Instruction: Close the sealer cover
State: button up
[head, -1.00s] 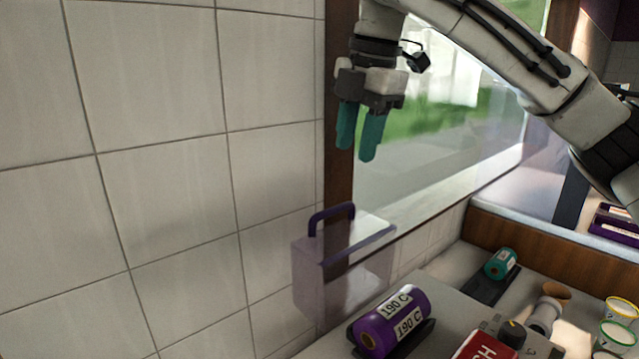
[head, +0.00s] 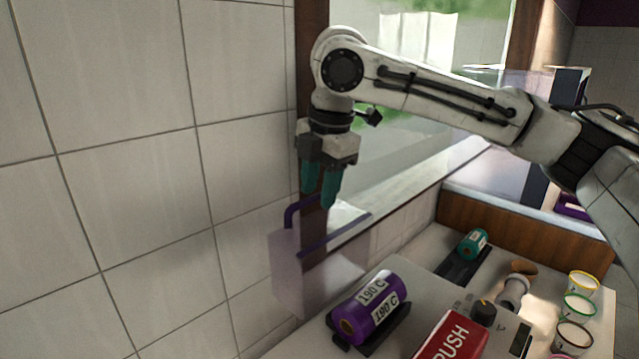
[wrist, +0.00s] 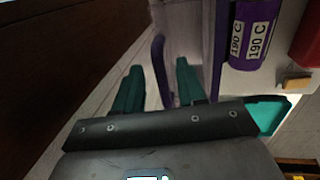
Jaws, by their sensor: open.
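The sealer cover (head: 290,275) is a translucent pale purple box standing raised near the tiled wall, behind and left of the purple roll. Its dark purple handle (head: 292,213) loops up at the top. My gripper (head: 316,202) points down with its teal fingers apart and empty, close above and beside the handle in the head view. In the wrist view, the handle (wrist: 158,68) shows between the two fingers of my gripper (wrist: 158,75). Whether a finger touches it I cannot tell. The purple roll (head: 370,308) marked 190 C lies on the sealer; it also shows in the wrist view (wrist: 253,32).
A red PUSH part (head: 452,338) and a black knob (head: 483,312) are at the front right. A teal roll (head: 472,243) lies farther back. Cups stand at right, one with a yellow rim (head: 583,281). The tiled wall (head: 140,190) and window bound the left and back.

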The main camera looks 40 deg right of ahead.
grip_shut()
dwell(0.3)
dwell(0.4)
